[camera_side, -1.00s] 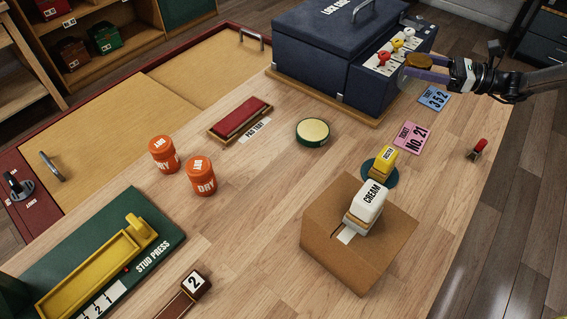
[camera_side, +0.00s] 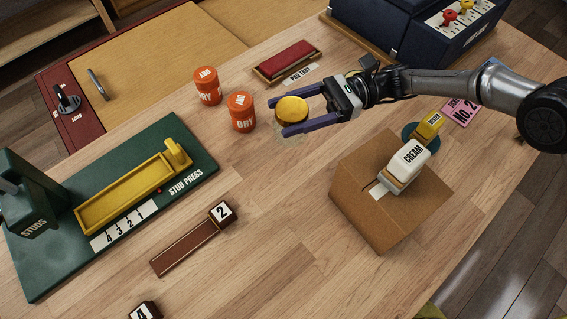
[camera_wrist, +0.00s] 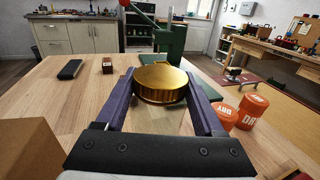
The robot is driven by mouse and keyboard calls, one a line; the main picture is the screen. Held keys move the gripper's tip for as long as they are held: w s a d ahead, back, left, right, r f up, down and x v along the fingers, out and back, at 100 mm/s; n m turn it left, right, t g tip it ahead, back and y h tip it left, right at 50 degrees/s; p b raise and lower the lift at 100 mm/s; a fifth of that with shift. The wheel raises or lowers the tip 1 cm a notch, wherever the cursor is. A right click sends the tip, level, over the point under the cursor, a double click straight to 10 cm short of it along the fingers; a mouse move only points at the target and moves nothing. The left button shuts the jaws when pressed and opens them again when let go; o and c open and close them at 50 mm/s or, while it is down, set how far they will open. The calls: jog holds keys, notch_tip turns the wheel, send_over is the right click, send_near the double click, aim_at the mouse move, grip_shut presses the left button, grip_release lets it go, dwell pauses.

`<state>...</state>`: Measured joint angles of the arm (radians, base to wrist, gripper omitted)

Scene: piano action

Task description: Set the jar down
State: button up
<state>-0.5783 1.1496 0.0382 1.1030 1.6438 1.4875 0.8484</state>
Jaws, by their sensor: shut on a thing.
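The jar (camera_side: 292,109) has a round gold lid and a clear body that is hard to make out against the wood. My gripper (camera_side: 283,116) is shut on it, with one purple finger on each side. In the wrist view the jar's gold lid (camera_wrist: 160,80) lies between the two fingers. The jar looks upright, over the open middle of the table (camera_side: 285,185). I cannot tell whether its base touches the wood.
Two orange DRY tubs (camera_side: 241,112) (camera_side: 207,85) stand left of the jar. The stud press (camera_side: 110,205) is at left, and a brown number 2 block (camera_side: 221,212) lies in front. A red pad (camera_side: 287,61) lies behind.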

aim_at(280, 142)
jog(key=shift+s+a+f+g, duration=0.2)
jog(key=shift+s+a, duration=0.15)
jog(key=shift+s, duration=0.15)
jog(key=shift+s+a+f+g, duration=0.1)
jog(key=shift+s+a+f, duration=0.15)
jog(key=shift+s, duration=0.2)
notch_tip(280, 142, down, 5)
jog(key=shift+a+f, duration=0.1)
jog(key=shift+f, duration=2.05)
jog(key=shift+f, duration=0.1)
jog(key=o, duration=1.5)
jog(key=shift+f, duration=0.1)
